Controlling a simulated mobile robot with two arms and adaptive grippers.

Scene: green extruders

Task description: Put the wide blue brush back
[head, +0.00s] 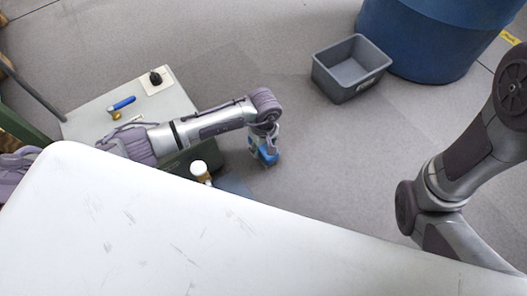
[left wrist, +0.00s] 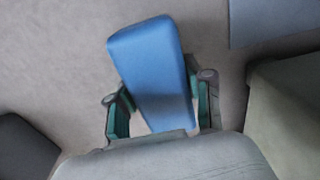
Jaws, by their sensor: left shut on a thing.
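The wide blue brush (head: 268,156) is in my left gripper (head: 264,144), past the right end of the small grey-green table. In the left wrist view the brush's blue body (left wrist: 152,70) stands between the two green fingers of the left gripper (left wrist: 160,112), tilted a little. The left gripper is shut on it. The floor shows beneath and around it, and I see no support touching it. The brush's bristles are mostly hidden. My right arm is at the right edge of the head view, but its gripper is out of view.
The small table (head: 92,124) holds a blue-handled tool (head: 123,103) and a black item on a pale square (head: 156,80). A white-capped bottle (head: 199,169) stands by the white tabletop (head: 130,235). A grey bin (head: 350,70) and blue barrel (head: 425,40) stand on open floor.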

